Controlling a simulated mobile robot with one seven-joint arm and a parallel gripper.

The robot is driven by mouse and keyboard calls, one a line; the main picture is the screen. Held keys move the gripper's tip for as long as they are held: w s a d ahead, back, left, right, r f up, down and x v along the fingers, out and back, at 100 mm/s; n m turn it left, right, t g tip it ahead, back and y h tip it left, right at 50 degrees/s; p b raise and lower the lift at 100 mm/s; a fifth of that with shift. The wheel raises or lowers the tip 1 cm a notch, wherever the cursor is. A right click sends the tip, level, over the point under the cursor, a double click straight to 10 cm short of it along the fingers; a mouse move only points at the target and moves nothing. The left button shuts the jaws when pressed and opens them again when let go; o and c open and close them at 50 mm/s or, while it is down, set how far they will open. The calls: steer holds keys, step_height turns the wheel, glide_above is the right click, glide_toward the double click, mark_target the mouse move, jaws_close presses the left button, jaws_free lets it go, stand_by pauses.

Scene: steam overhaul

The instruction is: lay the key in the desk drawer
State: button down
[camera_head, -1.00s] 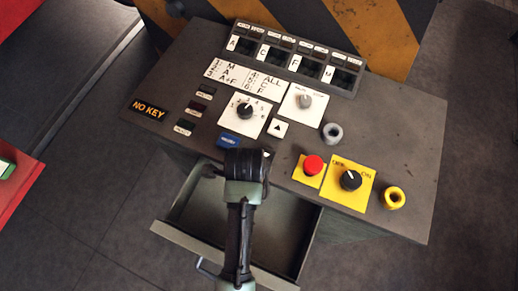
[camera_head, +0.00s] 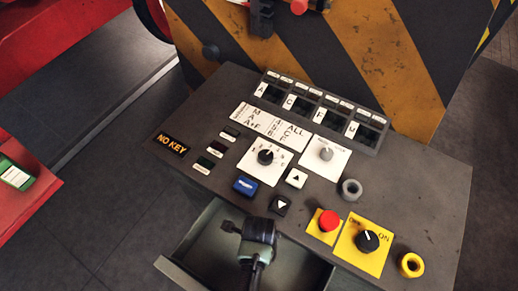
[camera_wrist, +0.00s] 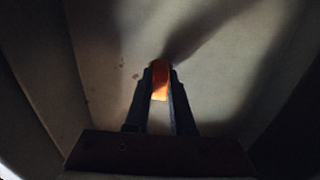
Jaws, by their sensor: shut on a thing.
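The desk drawer (camera_head: 205,238) is pulled open below the front edge of the control desk. My gripper (camera_head: 231,227) is over or inside the drawer's opening, near the desk edge; its exact height is hard to judge. In the wrist view the two dark fingers (camera_wrist: 160,88) are closed on a small orange-red thing with a bright lower end, which I take to be the key (camera_wrist: 160,78). Pale drawer surfaces lie beyond it, in shadow. I cannot tell whether the key touches the drawer floor. The key is not distinguishable in the head view.
The control desk (camera_head: 405,210) carries knobs, a red button (camera_head: 329,221), a yellow ring (camera_head: 411,265) and a "NO KEY" sign (camera_head: 171,144). A striped panel (camera_head: 380,60) stands behind it. A red surface (camera_head: 30,205) is at the left. Open floor lies between.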

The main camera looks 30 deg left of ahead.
steer(key=shift+f, duration=0.1)
steer(key=c, duration=0.8)
jaws_free()
steer(key=shift+o, duration=0.2)
step_height(320, 180, up, 12)
steer(key=p, duration=0.1)
